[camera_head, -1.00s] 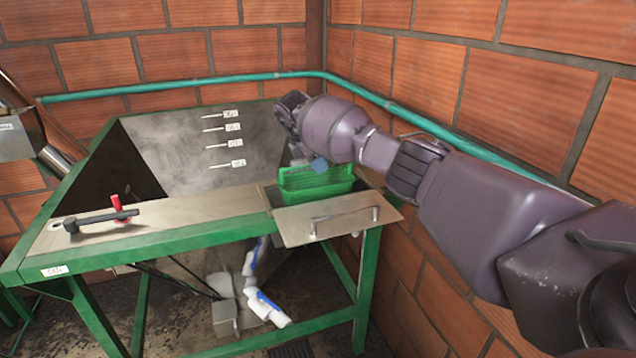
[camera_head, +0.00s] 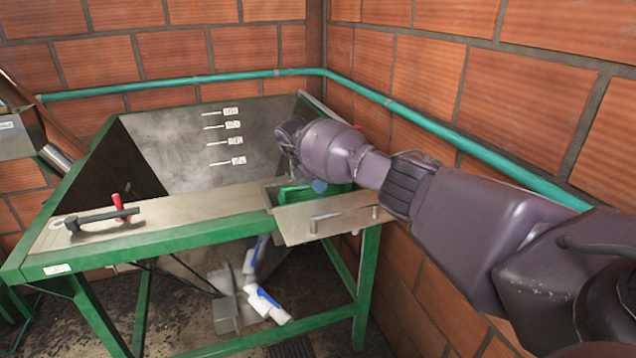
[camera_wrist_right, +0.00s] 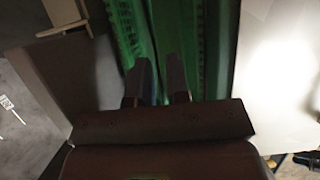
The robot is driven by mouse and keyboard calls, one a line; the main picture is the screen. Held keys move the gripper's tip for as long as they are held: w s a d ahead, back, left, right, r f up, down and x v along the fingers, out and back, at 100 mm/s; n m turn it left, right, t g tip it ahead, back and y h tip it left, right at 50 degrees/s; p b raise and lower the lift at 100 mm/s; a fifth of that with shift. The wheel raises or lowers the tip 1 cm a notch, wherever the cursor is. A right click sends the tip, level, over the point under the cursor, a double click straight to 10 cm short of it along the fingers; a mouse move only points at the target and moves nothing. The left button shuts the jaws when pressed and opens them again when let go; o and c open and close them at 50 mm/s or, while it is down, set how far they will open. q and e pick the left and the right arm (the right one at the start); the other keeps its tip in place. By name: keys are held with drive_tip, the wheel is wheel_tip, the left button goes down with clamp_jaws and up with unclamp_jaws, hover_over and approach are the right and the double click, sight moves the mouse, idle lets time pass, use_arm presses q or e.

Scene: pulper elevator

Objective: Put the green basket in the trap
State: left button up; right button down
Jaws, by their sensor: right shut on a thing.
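The green basket (camera_head: 292,194) sits low in the rectangular opening of the trap (camera_head: 268,192) at the right end of the metal bench. Only a strip of it shows in the head view; my right arm covers part of it. My right gripper (camera_wrist_right: 158,82) is shut on the basket, which also fills the upper middle of the wrist view (camera_wrist_right: 212,45). In the head view the gripper (camera_head: 305,186) is at the opening, with its fingers mostly hidden. The trap's metal lid (camera_head: 300,230) with a bar handle lies folded open toward the front. My left gripper is out of view.
A sloped metal hopper (camera_head: 185,150) with marked lines is left of the opening. A black lever with a red grip (camera_head: 120,208) lies on the bench's left. Brick walls and a teal pipe (camera_head: 440,128) run close behind and right of my arm.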

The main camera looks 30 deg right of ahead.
drive_tip(key=shift+f+b, duration=0.3)
drive_tip(key=shift+f, duration=0.2)
drive_tip(key=c, duration=1.1)
unclamp_jaws()
drive_tip(key=shift+r+p, duration=0.35)
drive_tip(key=shift+r, duration=0.1)
drive_tip(key=b+v, duration=0.1)
drive_tip(key=v, duration=1)
drive_tip(key=shift+r+b, duration=0.1)
drive_tip(key=shift+b, duration=0.25)
drive_tip(key=shift+a+r, duration=0.2)
drive_tip(key=shift+r, duration=0.4)
drive_tip(key=shift+f, duration=0.1)
